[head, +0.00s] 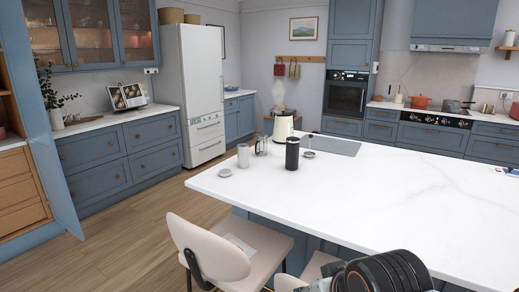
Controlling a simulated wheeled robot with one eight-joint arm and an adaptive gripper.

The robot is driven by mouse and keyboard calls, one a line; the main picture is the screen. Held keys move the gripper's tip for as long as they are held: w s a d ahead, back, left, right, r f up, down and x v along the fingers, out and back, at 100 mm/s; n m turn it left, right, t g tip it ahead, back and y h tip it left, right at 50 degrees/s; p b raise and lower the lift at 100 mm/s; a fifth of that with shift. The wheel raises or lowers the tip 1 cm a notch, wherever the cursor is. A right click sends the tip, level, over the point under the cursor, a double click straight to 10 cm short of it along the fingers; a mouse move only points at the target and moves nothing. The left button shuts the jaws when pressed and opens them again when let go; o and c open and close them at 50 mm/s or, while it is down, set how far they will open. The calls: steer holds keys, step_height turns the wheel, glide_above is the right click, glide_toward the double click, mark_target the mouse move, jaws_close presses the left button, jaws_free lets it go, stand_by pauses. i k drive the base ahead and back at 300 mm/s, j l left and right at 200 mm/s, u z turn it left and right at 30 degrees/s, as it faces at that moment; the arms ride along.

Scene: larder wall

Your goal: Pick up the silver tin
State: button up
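A small silver tin (243,156) stands upright near the far left corner of the white marble island (390,192). It is a plain grey cylinder. A round grey lid (225,173) lies flat on the island in front of it, near the edge. Part of my dark arm shows at the bottom right, well apart from the tin. My gripper's fingers cannot be seen.
Right of the tin are a glass jar (261,146), a black canister (292,154), a second lid (309,154) and a cream kettle (283,127). Pale chairs (225,250) stand at the island's near side. Wooden floor (145,235) is open at left.

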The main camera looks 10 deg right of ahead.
mark_target(242, 148)
steer(key=j+z, duration=0.1)
steer(key=z, duration=0.45)
steer(key=i+j+z, duration=0.15)
steer(key=j, duration=0.15)
steer(key=i+j+z, duration=0.2)
steer(key=j, duration=0.15)
steer(key=i+j+z, duration=0.15)
steer(key=j, duration=0.2)
steer(key=j+z, duration=0.2)
steer(key=j, duration=0.15)
steer(key=i+j+z, duration=0.15)
steer(key=j, duration=0.2)
